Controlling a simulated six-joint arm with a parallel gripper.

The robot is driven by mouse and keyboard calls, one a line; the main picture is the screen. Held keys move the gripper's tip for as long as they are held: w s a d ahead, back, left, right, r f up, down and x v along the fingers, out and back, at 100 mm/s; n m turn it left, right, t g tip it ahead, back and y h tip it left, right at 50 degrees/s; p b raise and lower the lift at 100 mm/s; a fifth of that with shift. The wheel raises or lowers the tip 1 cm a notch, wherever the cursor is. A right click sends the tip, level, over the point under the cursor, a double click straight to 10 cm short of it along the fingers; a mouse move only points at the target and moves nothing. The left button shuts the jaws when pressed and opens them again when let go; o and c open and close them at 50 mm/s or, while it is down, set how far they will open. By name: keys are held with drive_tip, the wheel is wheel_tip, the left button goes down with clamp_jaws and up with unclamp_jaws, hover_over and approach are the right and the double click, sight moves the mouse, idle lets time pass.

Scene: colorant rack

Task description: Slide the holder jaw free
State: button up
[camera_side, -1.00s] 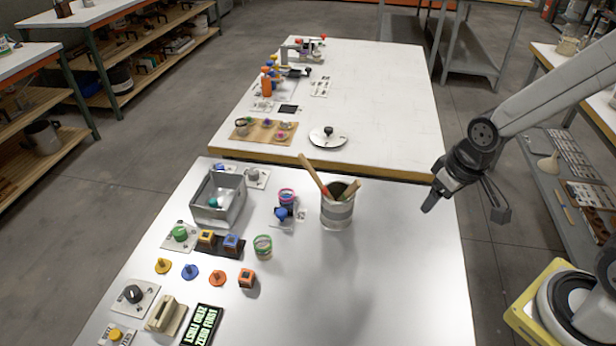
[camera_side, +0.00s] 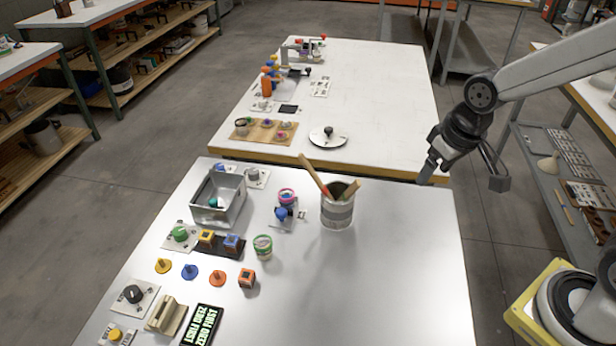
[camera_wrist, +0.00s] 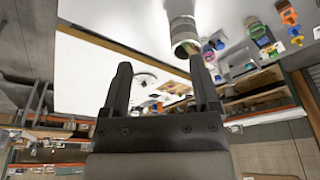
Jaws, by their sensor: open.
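My gripper (camera_side: 430,168) hangs in the air at the right, near the gap between the two tables. It is open and empty; in the wrist view its two dark fingers (camera_wrist: 160,85) stand apart with nothing between them. A small holder (camera_side: 287,215) with a blue knob (camera_side: 281,213) and a pink-rimmed round piece (camera_side: 287,195) stands on the near table, left of the tool can. I cannot tell whether this is the holder with the jaw, or make out a jaw on it. My gripper is well to its right and touches nothing.
A grey can (camera_side: 338,212) with wooden-handled tools stands between the holder and my gripper. A metal bin (camera_side: 219,210), a green-rimmed cup (camera_side: 263,247) and several coloured pieces lie left. The near table's right half is bare. The far table (camera_side: 380,110) holds a round lid (camera_side: 328,138).

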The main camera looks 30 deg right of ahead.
drive_tip(key=w+a+r, duration=0.1)
drive_tip(key=w+a, duration=0.6)
drive_tip(key=w, duration=0.6)
drive_tip(key=m+t, duration=0.2)
hover_over(281, 212)
drive_tip(key=s, duration=0.3)
wheel_tip(281, 212, down, 17)
drive_tip(key=shift+s+a+f+h, duration=0.2)
drive_tip(key=shift+a+h, duration=0.05)
drive_tip(key=shift+h, duration=0.15)
drive_tip(key=shift+w+f, duration=0.1)
drive_tip(key=shift+f, duration=0.05)
drive_tip(key=shift+x, duration=3.7)
clamp_jaws()
